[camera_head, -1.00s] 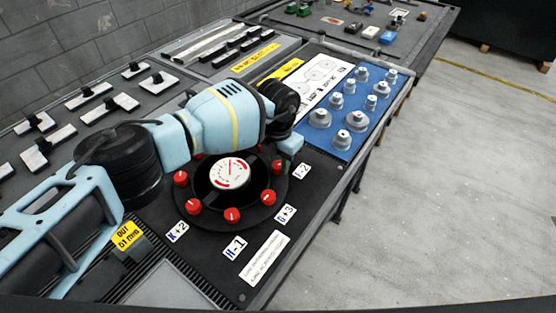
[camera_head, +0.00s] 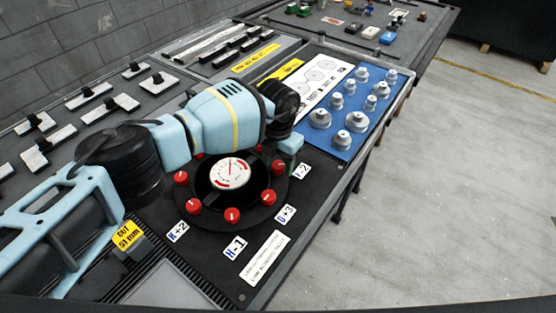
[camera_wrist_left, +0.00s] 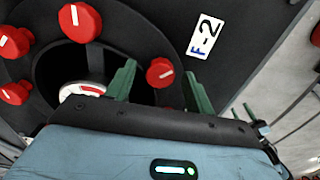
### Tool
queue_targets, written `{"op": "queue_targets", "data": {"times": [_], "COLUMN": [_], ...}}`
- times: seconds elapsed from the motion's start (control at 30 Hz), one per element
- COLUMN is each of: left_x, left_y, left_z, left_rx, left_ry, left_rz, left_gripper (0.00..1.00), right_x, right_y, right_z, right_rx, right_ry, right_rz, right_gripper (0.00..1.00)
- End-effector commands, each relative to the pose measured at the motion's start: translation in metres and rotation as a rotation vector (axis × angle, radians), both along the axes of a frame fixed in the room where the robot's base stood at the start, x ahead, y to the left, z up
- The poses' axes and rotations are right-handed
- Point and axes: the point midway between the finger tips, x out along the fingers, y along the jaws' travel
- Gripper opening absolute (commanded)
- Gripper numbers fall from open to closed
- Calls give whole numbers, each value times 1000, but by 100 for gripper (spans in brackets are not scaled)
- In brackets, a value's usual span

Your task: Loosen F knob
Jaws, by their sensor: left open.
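The red F knob (camera_wrist_left: 160,72) sits on a round black dial plate (camera_head: 238,222), nearest the white F-2 label (camera_wrist_left: 203,37). In the head view the label (camera_head: 301,171) lies right of the plate, and the knob (camera_head: 278,167) is at the plate's right side. My left gripper (camera_wrist_left: 160,69) is open, with its two green fingers on either side of the knob in the wrist view. I cannot tell whether they touch it. In the head view the gripper (camera_head: 289,147) is mostly hidden behind my wrist.
Several other red knobs (camera_head: 232,215) ring a white gauge (camera_head: 230,173) on the plate. A blue panel with grey knobs (camera_head: 345,117) lies behind to the right. Slider switches (camera_head: 108,107) are at left. Open floor (camera_head: 450,190) lies right of the console.

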Motion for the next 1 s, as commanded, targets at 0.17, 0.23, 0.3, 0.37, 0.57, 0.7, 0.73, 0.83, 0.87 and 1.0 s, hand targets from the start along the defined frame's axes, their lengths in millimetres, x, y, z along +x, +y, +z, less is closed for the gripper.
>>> {"op": "queue_targets", "data": {"times": [0.17, 0.23, 0.3, 0.37, 0.57, 0.7, 0.73, 0.83, 0.87, 1.0], "left_x": [1, 1, 1, 1, 1, 0, 0, 0, 0, 0], "left_y": [0, 0, 0, 0, 0, 0, 0, 0, 0, 0], "left_z": [17, 30, 41, 51, 72, 78, 78, 78, 78, 78], "left_rx": [0, -1, -1, -2, 0, 0, 0, 0, 0, 0], "left_ry": [-4, -7, -5, -5, -3, 0, 0, 0, 0, 0], "left_rz": [1, 0, 0, 0, 1, 1, 1, 1, 1, 1], "left_gripper": [53, 53, 53, 53, 53, 53, 53, 53, 53, 53], "right_x": [2, 4, 4, 5, 5, 5, 5, 5, 5, 4], "right_y": [0, 0, 0, 0, 0, 0, 0, 0, 0, 0], "right_z": [3, 5, 5, 6, 7, 7, 7, 6, 6, 6], "right_rx": [0, 0, 0, 1, 1, 1, 1, 1, 1, 0], "right_ry": [-6, -10, -12, -14, -15, -15, -15, -14, -14, -13], "right_rz": [0, 0, 0, 0, 0, 0, 0, 0, 0, 0], "right_gripper": [36, 36, 36, 36, 36, 36, 36, 36, 36, 36]}}
